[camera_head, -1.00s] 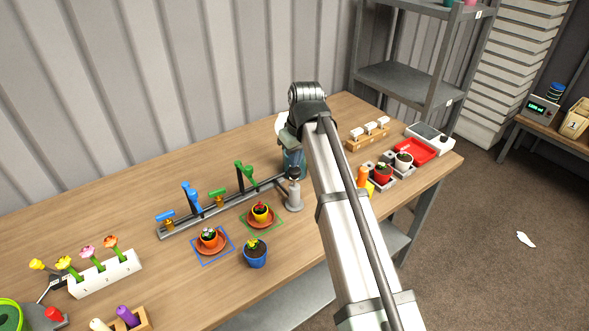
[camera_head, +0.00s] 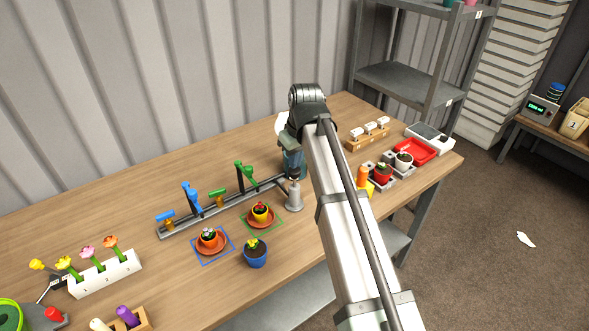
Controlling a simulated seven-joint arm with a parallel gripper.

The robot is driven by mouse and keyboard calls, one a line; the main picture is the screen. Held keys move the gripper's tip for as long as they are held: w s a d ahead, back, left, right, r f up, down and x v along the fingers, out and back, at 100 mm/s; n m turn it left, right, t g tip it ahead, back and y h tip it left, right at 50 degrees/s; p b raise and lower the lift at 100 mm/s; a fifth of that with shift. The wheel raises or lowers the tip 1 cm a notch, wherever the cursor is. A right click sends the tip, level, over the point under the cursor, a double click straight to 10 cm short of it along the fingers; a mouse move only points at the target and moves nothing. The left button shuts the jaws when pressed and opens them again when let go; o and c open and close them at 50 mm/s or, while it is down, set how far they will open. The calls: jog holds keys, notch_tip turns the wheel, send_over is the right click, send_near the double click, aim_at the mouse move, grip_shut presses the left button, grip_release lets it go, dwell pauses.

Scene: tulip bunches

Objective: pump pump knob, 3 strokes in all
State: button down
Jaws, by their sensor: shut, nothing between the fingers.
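The pump is a small grey, bell-shaped body (camera_head: 294,199) standing upright on the wooden table, right of the green-framed saucer. My arm reaches over from the lower right, and my gripper (camera_head: 294,177) points down directly above the pump. Its dark tip is shut and empty, at the top of the pump. The pump knob is mostly hidden at the fingertips. I cannot tell how far it is pressed down.
A rail (camera_head: 222,208) with blue and green levers ends close left of the pump. A blue pot (camera_head: 255,254) and potted plants on saucers stand in front left. A red tray (camera_head: 414,151) and more pots lie to the right of my arm.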

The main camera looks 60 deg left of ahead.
jog(key=shift+f, duration=1.65)
jog(key=shift+r, duration=3.15)
jog(key=shift+f, duration=1.25)
jog(key=shift+f, duration=0.2)
dwell(0.4)
